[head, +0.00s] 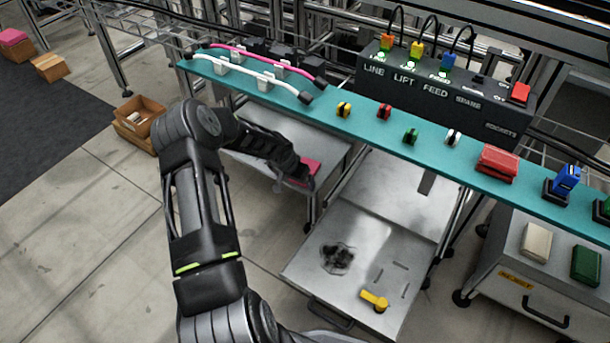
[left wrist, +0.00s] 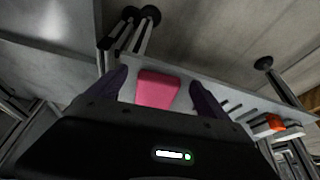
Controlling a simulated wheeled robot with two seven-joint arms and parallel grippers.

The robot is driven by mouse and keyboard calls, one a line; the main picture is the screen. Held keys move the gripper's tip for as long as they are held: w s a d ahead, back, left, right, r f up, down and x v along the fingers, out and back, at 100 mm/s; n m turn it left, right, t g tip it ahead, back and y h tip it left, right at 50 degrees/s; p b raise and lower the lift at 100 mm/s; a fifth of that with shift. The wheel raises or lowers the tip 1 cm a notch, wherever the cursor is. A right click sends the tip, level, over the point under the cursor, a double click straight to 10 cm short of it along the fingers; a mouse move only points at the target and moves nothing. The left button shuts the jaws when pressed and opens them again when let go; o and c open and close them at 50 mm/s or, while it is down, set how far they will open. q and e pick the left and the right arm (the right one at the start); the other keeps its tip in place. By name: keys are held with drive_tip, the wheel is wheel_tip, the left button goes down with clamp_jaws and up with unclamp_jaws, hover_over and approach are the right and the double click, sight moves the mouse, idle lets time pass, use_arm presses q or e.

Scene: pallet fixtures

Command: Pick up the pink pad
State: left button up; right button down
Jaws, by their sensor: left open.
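The pink pad (head: 304,170) lies on a low grey metal table (head: 325,148) left of centre in the head view, partly hidden by my left gripper. My left gripper (head: 297,178) is over it, at the end of the arm that comes in from the left. In the left wrist view the pink pad (left wrist: 157,89) sits between the two open fingers (left wrist: 160,92), with a gap on each side. Whether the fingers are level with the pad cannot be told. My right gripper is not in view.
A teal shelf (head: 370,118) with cables, small coloured parts and a red block (head: 498,163) runs above and behind the table. A metal tray (head: 345,285) with a yellow-handled part (head: 374,300) stands to the right. A control box (head: 445,85) is behind the shelf.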

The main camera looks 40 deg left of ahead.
use_arm(q)
drive_tip(key=shift+w+f, duration=0.15)
drive_tip(key=shift+f, duration=0.2)
idle(0.3)
drive_tip(key=c, duration=1.4)
drive_tip(key=shift+r, duration=0.2)
drive_tip(key=shift+r+p, duration=0.45)
drive_tip(key=shift+r, duration=0.15)
wheel_tip(320, 180, up, 2)
drive_tip(key=shift+r+p, duration=0.1)
drive_tip(key=shift+p, duration=0.45)
drive_tip(key=s+d, duration=0.2)
drive_tip(key=s, duration=0.6)
drive_tip(key=s+d, duration=0.1)
drive_tip(key=s, duration=0.8)
drive_tip(key=shift+s+d, duration=0.3)
drive_tip(key=shift+d, duration=0.05)
